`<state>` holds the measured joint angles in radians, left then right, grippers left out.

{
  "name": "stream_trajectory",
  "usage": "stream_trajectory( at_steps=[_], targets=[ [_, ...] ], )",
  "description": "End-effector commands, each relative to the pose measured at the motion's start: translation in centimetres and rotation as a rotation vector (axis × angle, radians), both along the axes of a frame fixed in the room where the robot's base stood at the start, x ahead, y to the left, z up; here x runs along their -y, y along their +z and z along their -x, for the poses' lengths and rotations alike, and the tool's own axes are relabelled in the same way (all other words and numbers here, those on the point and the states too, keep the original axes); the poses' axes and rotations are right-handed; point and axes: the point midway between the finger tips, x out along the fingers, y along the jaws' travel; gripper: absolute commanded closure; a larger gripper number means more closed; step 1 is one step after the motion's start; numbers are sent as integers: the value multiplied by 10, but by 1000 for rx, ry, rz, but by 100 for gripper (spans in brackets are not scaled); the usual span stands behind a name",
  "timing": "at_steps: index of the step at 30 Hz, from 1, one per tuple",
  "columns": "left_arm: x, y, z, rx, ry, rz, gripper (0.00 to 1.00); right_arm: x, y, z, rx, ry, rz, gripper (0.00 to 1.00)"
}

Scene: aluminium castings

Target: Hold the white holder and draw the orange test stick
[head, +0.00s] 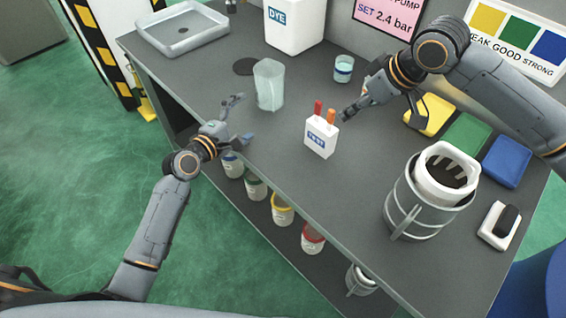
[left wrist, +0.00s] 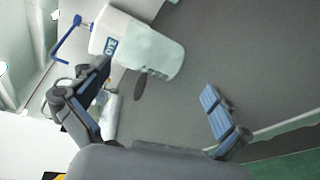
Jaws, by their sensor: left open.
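The white holder (head: 320,142) with a blue label stands upright on the grey bench in the head view. The orange test stick (head: 331,117) and a red stick (head: 318,108) rise from its top. My left gripper (head: 243,118) is open and empty near the bench's front edge, left of the holder and apart from it. In the left wrist view its spread fingers (left wrist: 158,88) hold nothing. My right gripper (head: 380,117) is right of the holder, its fingers spread apart, one tip near the orange stick but seemingly not touching it. The holder is not seen in the left wrist view.
A clear beaker (head: 269,86) stands left of the holder and a small cup (head: 343,69) behind it. A metal vessel (head: 405,212) stands to the right, near yellow, green and blue pads. Cups sit on a shelf below. The bench around the holder's front is clear.

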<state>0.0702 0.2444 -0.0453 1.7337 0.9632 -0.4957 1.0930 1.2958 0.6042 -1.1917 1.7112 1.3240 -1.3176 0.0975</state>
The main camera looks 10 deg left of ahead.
Motion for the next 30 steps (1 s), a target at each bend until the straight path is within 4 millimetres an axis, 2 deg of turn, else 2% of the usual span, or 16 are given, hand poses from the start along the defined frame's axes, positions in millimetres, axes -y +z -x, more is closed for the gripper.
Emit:
stream_trajectory(
  at_steps=[1,3,6,10,15,20,30],
  targets=[
    [26,2,12,-55,-39,174,0,0,0,0,0,0,0,62],
    [58,9,29,-143,-93,420,0,0,0,0,0,0,0,62],
    [89,4,56,-283,-134,723,0,0,0,0,0,0,0,62],
    [108,-17,86,-431,-114,1013,0,0,0,0,0,0,0,62],
    [117,-30,104,-529,-83,1207,0,0,0,0,0,0,0,62],
    [124,-32,99,-546,-77,1245,0,0,0,0,0,0,0,62],
    [161,-31,47,-543,-77,1242,0,0,0,0,0,0,0,62]
  ],
)
